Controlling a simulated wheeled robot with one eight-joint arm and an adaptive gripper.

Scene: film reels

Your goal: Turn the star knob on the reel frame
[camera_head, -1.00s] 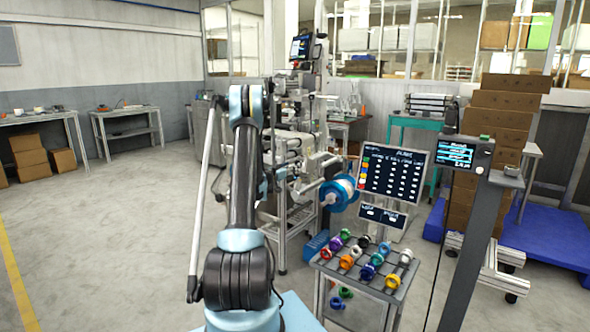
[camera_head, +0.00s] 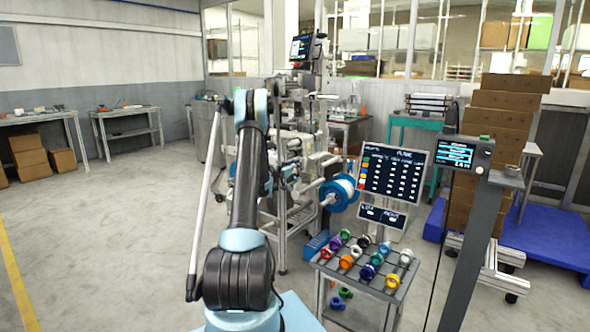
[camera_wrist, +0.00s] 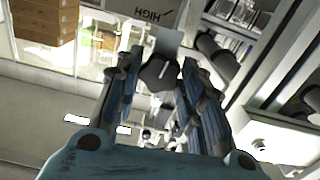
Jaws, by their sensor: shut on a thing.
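A dark star knob (camera_wrist: 158,74) sits between the fingers of my gripper (camera_wrist: 162,66) in the wrist view. The fingers are closed around it, one on each side. Behind the knob is a grey plate marked HIGH (camera_wrist: 150,14). In the head view the reel frame (camera_head: 300,100) stands beyond my arm, with a blue and white reel (camera_head: 340,190) at its right side. My arm hides part of the frame, and the knob cannot be made out there.
A small rack table (camera_head: 368,268) with several coloured rings stands right of my arm, below a dark display board (camera_head: 393,174). A grey post with a screen (camera_head: 456,155) and stacked cartons (camera_head: 500,115) are farther right. The floor at left is open.

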